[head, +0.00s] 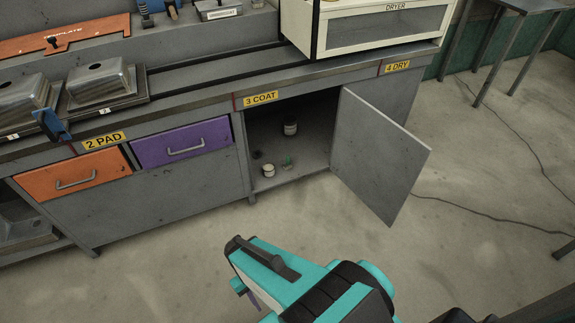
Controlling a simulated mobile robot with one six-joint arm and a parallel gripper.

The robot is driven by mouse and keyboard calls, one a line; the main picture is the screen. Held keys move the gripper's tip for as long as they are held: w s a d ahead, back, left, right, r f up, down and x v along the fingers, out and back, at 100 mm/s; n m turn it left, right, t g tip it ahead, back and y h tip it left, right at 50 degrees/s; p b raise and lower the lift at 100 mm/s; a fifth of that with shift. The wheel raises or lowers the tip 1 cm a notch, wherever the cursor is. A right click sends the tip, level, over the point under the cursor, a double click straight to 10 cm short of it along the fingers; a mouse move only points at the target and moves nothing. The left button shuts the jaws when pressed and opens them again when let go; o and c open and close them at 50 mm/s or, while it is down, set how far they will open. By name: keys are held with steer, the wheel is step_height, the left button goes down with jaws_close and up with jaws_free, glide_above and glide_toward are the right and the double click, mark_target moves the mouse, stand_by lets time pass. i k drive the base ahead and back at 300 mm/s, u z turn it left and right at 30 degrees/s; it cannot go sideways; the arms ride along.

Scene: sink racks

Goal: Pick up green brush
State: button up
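A small green item (287,161), perhaps the green brush, is inside the open cabinet under the "3 COAT" label. It is near the cabinet floor, just right of a small white-topped container (268,170). It is too small to make out its shape. My teal and black arm reaches in from the bottom of the head view. My gripper (246,293) is at its left end, over the floor, well in front of the cabinet and apart from everything.
The grey cabinet door (382,155) stands swung out to the right of the opening. A dark jar with a pale label (290,127) is deeper inside. Orange (75,175) and purple (182,143) drawers are shut to the left. The floor (180,265) before the bench is clear.

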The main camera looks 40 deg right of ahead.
mark_target(289, 164)
steer(key=z, duration=0.1)
steer(key=i, duration=1)
steer(key=z, duration=0.3)
